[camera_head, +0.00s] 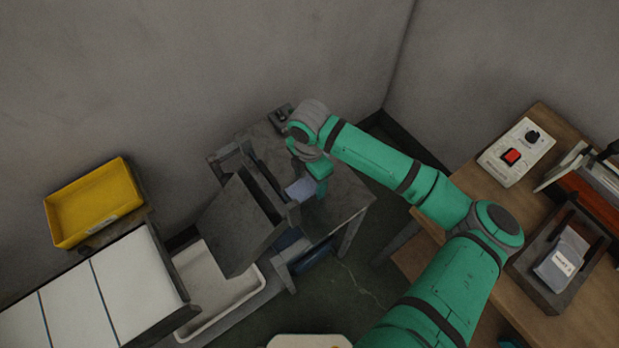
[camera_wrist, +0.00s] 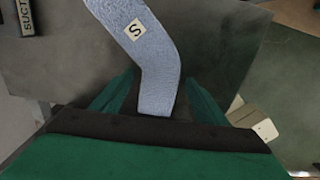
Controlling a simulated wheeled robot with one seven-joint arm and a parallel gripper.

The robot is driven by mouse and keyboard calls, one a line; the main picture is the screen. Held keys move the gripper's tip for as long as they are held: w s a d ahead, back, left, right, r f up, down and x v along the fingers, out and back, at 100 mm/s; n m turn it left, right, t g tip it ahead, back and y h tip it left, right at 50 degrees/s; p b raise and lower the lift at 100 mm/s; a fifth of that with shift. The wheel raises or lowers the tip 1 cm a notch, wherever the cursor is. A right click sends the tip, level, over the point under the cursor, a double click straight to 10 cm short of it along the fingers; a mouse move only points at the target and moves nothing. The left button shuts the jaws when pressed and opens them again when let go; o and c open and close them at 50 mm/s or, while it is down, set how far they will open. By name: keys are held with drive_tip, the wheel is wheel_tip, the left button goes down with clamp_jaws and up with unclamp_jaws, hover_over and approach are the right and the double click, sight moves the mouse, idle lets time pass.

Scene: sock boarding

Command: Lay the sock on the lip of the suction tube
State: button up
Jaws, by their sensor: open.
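The sock (camera_wrist: 150,55) is light blue with a square "S" label and a bend in the middle. In the wrist view it runs over a grey tabletop, with its lower end between my gripper's two green fingers (camera_wrist: 157,98). The fingers stand apart on either side of it, and I cannot tell if they touch it. In the head view the sock (camera_head: 300,188) is a small pale patch beside my gripper (camera_head: 318,182). A dark part marked "SUCT" (camera_wrist: 26,17) shows at the wrist view's top left. I cannot make out the suction tube's lip.
A grey slanted box (camera_head: 238,228) stands left of the sock, above a white tray (camera_head: 255,285). A yellow bin (camera_head: 95,202) and white panels (camera_head: 75,302) are further left. A wooden table (camera_head: 450,200) at right carries a control box (camera_head: 517,150) with a red switch.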

wheel_tip(320, 180, up, 12)
drive_tip(key=shift+r, duration=0.15)
idle(0.4)
idle(0.4)
